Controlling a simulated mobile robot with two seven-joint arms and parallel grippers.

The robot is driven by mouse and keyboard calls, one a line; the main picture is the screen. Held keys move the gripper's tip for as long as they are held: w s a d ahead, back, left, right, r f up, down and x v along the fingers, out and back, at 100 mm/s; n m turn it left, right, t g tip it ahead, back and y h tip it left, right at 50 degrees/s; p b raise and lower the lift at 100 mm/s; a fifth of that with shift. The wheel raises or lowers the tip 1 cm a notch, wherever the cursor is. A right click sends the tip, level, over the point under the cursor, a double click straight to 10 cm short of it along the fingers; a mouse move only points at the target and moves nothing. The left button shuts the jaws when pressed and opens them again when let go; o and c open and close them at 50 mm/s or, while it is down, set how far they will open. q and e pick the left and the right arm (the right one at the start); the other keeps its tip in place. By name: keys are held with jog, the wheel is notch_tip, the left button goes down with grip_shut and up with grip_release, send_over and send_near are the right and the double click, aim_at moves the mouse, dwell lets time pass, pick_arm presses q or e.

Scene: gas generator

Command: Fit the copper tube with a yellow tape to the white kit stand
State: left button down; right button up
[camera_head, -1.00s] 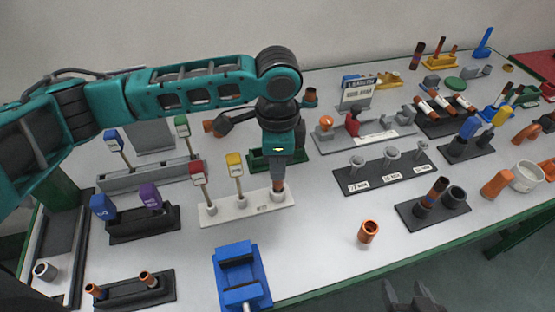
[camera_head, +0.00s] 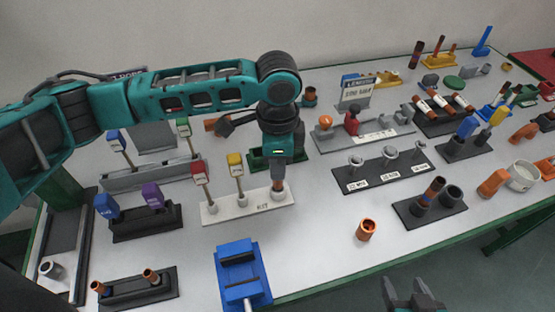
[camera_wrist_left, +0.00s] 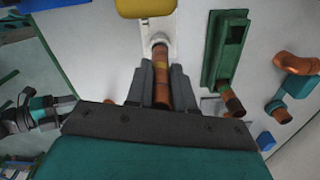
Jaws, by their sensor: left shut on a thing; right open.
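The white kit stand (camera_head: 250,208) lies mid-table, with a red-tagged tool (camera_head: 198,172) and a yellow-tagged tool (camera_head: 236,165) upright in it. My left gripper (camera_head: 278,172) points down over the stand's right end, shut on a copper tube (camera_head: 277,187). The left wrist view shows the tube (camera_wrist_left: 161,75) between the fingers (camera_wrist_left: 160,88), with a yellowish band on it. The tube's lower end is at the stand's right socket; I cannot tell how deep it sits. My right gripper (camera_head: 412,295) is open and empty at the bottom edge, in front of the table.
A green holder (camera_head: 262,160) stands just behind the kit stand. A blue vise (camera_head: 240,275) is in front, and a loose copper fitting (camera_head: 366,229) lies to the right. A black stand with purple and blue tags (camera_head: 145,222) is to the left. The table between vise and copper fitting is clear.

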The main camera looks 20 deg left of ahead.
pick_arm(q)
jog(key=shift+f, duration=2)
jog(key=c, duration=0.9)
grip_release()
jog(key=shift+r, duration=0.1)
